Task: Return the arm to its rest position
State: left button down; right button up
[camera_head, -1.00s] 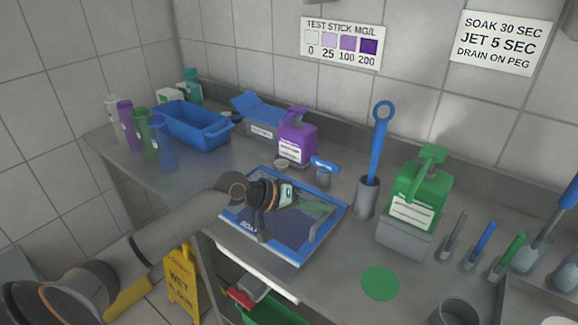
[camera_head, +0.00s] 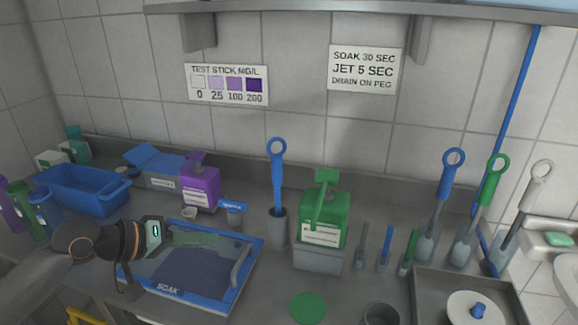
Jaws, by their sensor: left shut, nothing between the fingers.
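My left arm comes in from the left edge in the head view. Its gripper (camera_head: 130,291) points down over the left edge of the blue-rimmed tray marked SOAK (camera_head: 247,257). The fingers are small and dark, shut, with nothing held between them. The tray holds dark liquid and a flat greenish item (camera_head: 195,240), partly behind my wrist. I cannot tell whether the fingertips touch the tray. My right gripper is not in view.
Left of the tray are a blue tub (camera_head: 82,196) and several bottles. Behind it are a purple pump bottle (camera_head: 200,188) and a blue box (camera_head: 160,165). To the right stand a blue brush in a holder (camera_head: 278,190), a green pump bottle (camera_head: 322,215) and several upright brushes.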

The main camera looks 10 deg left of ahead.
pick_arm(q)
jog(key=s+d+f+m+g+y, duration=0.1)
jog(key=s+d+f+m, duration=0.15)
jog(key=s+f, duration=0.4)
jog(key=s+d+f+m+g+y, duration=0.1)
jog(key=s+d+f+g+y, duration=0.15)
jog(key=f, duration=0.65)
jog(key=s+d+f+m+g+y, duration=0.1)
jog(key=s+f+y, duration=0.15)
jog(key=s, duration=0.45)
jog(key=s+f+m+g+y, duration=0.1)
jog(key=s+f+g, duration=0.1)
jog(key=s+f, duration=0.35)
jog(key=w+d+f+t+h, duration=0.1)
jog(key=w+d+f+t, duration=0.2)
jog(key=f+t, duration=0.3)
jog(key=shift+d+f+h, duration=0.3)
jog(key=shift+d+f, duration=0.55)
jog(key=shift+f, duration=0.8)
